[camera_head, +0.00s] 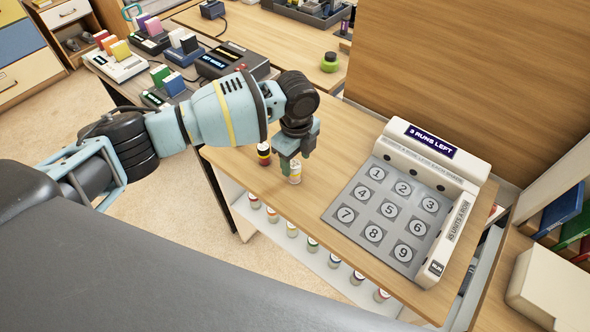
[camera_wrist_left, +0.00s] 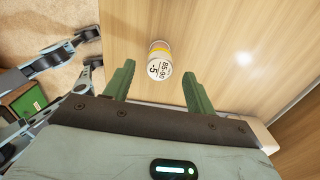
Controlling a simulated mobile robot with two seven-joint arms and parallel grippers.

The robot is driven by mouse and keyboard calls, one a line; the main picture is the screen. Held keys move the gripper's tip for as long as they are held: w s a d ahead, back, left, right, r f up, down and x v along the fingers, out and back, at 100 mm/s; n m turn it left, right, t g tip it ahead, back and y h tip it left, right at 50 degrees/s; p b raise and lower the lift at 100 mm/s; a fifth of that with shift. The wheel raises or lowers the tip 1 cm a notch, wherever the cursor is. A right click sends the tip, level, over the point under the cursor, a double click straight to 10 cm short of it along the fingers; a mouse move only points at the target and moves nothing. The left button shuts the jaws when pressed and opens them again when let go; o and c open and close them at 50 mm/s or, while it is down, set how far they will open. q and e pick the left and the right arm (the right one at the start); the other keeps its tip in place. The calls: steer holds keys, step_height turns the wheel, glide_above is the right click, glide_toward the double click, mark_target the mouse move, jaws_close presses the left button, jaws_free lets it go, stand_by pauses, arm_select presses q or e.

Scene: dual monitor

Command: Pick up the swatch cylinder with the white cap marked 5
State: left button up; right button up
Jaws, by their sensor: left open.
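The swatch cylinder with the white cap marked 5 (camera_wrist_left: 159,66) stands upright on the wooden table, with a yellow band below the cap. In the left wrist view my left gripper (camera_wrist_left: 155,88) is open, and the cylinder is between and a little beyond the green fingertips, apart from both. My right gripper is not in view.
Several capped cylinders (camera_head: 313,244) stand on a shelf along the table's front. A green round object (camera_head: 329,63) sits at the back.

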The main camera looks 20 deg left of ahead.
mark_target(295, 171)
arm_select(q)
steer(key=shift+f, duration=0.6)
steer(key=f, duration=0.4)
steer(key=shift+a+f, duration=0.2)
steer(key=shift+a, duration=0.05)
steer(key=c, duration=1.1)
steer(key=shift+o, duration=0.2)
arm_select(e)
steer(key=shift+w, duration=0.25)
arm_select(q)
steer(key=shift+r, duration=0.1)
